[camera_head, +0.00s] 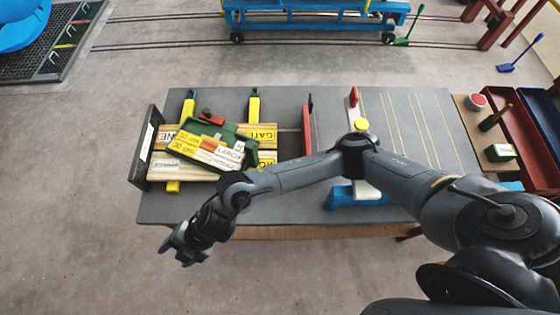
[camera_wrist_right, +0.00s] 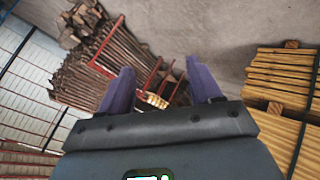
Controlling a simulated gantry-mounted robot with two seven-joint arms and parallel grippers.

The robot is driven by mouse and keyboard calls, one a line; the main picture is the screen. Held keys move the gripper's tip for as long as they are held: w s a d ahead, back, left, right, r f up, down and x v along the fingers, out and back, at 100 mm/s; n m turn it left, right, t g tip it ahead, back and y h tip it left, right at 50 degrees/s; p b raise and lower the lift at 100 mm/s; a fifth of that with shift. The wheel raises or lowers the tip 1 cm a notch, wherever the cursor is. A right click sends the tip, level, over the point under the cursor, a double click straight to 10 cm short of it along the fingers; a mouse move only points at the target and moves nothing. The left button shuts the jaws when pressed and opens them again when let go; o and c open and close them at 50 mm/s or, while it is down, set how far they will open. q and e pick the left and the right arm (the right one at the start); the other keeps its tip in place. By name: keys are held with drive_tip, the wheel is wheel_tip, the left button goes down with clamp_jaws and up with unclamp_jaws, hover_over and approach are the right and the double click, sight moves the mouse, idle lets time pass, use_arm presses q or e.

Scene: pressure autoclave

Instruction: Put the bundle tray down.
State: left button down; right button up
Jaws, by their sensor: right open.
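The bundle tray (camera_head: 229,134) is green, with yellow and white labels, one reading LARCH. In the head view it lies at an angle over pale lettered boards (camera_head: 174,170) on the left part of the grey table. No gripper touches it. My right gripper (camera_head: 183,247) is open and empty, off the table's front edge, below and left of the tray. In the right wrist view its two purple fingers (camera_wrist_right: 160,85) are spread apart with nothing between them. My left gripper is not in view.
The grey table (camera_head: 285,205) has a dark upright plate (camera_head: 146,148) at its left end and a red upright (camera_head: 307,128) mid-table. My right arm crosses above it. The right wrist view shows stacked brown timber (camera_wrist_right: 100,62) and yellow timber (camera_wrist_right: 283,75).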

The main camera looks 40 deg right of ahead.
wheel_tip(320, 180, up, 4)
drive_tip(key=a+r+m+t, duration=0.1)
drive_tip(key=m+t, duration=0.1)
drive_tip(key=m, duration=0.2)
drive_tip(key=d+m+t+h, duration=0.2)
drive_tip(key=d+m+t, duration=0.1)
drive_tip(key=d+m, duration=0.6)
drive_tip(key=s+d+f+m+g+h, duration=0.2)
drive_tip(key=s+d, duration=0.5)
drive_tip(key=d, duration=0.5)
drive_tip(key=s+d+f+m+g+h, duration=0.2)
drive_tip(key=s+d+f+m+h, duration=0.2)
drive_tip(key=d, duration=0.8)
drive_tip(key=s+f+m, duration=0.1)
drive_tip(key=s+m, duration=0.1)
drive_tip(key=s, duration=0.1)
drive_tip(key=shift+g, duration=0.4)
drive_tip(key=shift+r, duration=0.1)
wheel_tip(320, 180, up, 16)
drive_tip(key=p, duration=1.6)
drive_tip(key=shift+r, duration=0.1)
